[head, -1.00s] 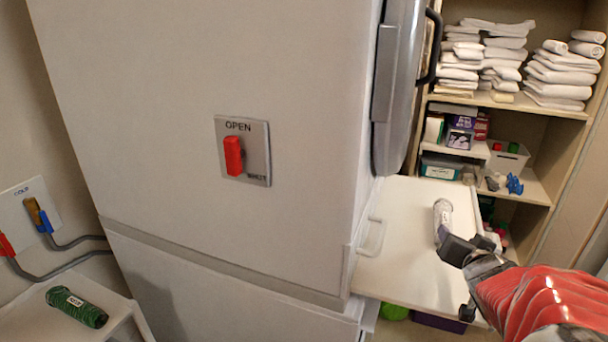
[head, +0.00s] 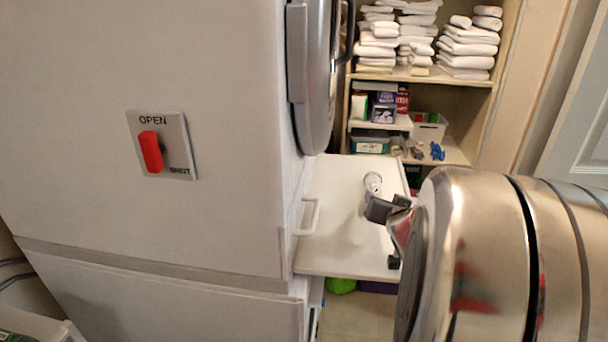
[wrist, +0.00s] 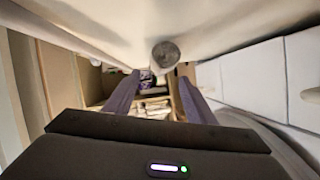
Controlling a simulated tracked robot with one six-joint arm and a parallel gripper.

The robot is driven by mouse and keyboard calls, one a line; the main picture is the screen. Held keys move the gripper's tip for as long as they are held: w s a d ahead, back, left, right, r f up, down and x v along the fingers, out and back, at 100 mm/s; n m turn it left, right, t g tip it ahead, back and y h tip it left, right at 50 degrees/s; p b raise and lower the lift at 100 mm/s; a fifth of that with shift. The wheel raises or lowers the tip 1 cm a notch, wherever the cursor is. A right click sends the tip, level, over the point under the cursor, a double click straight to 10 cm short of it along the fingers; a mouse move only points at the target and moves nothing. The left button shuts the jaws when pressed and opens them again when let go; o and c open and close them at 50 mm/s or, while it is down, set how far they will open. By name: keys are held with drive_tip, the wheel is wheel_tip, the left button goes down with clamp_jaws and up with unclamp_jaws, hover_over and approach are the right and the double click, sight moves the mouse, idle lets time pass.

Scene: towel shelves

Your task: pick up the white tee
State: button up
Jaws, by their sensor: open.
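A pale whitish-grey cylindrical piece (head: 373,182) sits on the white pull-out board (head: 335,225). I cannot tell whether it is the white tee, as its lower part is hidden behind my gripper (head: 386,232). In the wrist view the round grey end of a cylinder (wrist: 165,54) shows near the white surface, just beyond and above the fingertips in the picture. My gripper (wrist: 157,78) is open, its two dark fingers apart with nothing seen held between them. It is near the right edge of the board.
A large white appliance (head: 150,80) with a red OPEN/SHUT switch (head: 151,151) fills the left. Its handle (head: 309,217) juts out beside the board. Shelves (head: 440,77) behind hold folded white towels (head: 468,47), boxes and a grey bin (head: 430,128). My arm hides the lower right.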

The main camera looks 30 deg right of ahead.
sight(376, 195)
drive_tip(key=shift+x, duration=1.65)
drive_tip(key=shift+x, duration=2.55)
drive_tip(key=shift+w+a, duration=0.1)
drive_tip(key=shift+a, duration=0.05)
drive_tip(key=c, duration=0.9)
drive_tip(key=shift+r, duration=5)
